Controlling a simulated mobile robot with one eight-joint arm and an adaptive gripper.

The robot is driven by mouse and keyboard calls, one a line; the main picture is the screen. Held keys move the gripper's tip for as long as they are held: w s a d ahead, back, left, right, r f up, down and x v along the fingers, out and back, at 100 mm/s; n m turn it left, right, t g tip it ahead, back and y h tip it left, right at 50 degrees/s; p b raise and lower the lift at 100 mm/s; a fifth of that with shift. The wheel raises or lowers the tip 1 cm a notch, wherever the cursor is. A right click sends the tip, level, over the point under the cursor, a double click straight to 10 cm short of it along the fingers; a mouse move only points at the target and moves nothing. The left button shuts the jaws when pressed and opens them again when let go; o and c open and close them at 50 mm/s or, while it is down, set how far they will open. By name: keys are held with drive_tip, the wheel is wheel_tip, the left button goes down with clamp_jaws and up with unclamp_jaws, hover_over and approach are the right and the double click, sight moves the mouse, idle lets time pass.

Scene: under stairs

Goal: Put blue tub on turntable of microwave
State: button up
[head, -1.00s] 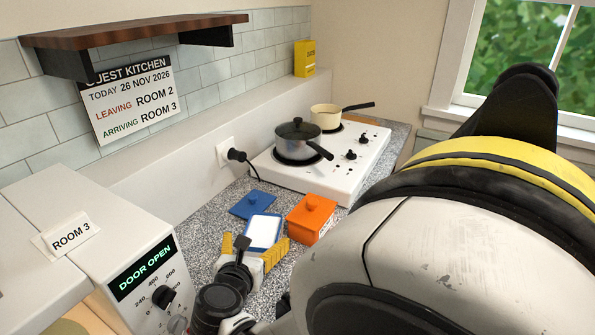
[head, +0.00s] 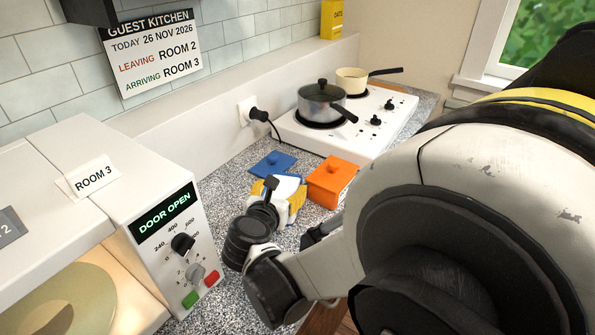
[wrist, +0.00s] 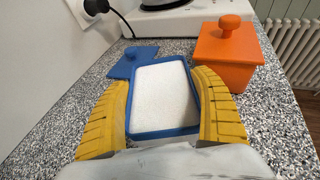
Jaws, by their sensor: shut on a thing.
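The blue tub (wrist: 162,129), open at the top and filled with something white, stands between the yellow fingers of my gripper (wrist: 161,84) in the wrist view. My gripper is shut on its two sides. In the head view the fingers and wrist partly hide the tub, so I cannot tell whether it is clear of the counter. The microwave (head: 165,205) is at the left, with its display reading "DOOR OPEN". Its pale round turntable (head: 68,303) shows in the lit interior at lower left, cut by the picture edge.
A blue lid (head: 273,164) lies on the speckled counter behind the tub. A lidded orange tub (head: 327,184) stands close to the right of my gripper. Farther back is a hob (head: 350,132) with two pans. A plug and cable (head: 262,116) are at the wall.

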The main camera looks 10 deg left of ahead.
drive_tip(key=shift+r, duration=0.1)
wheel_tip(320, 180, up, 10)
drive_tip(key=p, duration=0.4)
drive_tip(key=shift+p, duration=0.3)
idle(0.3)
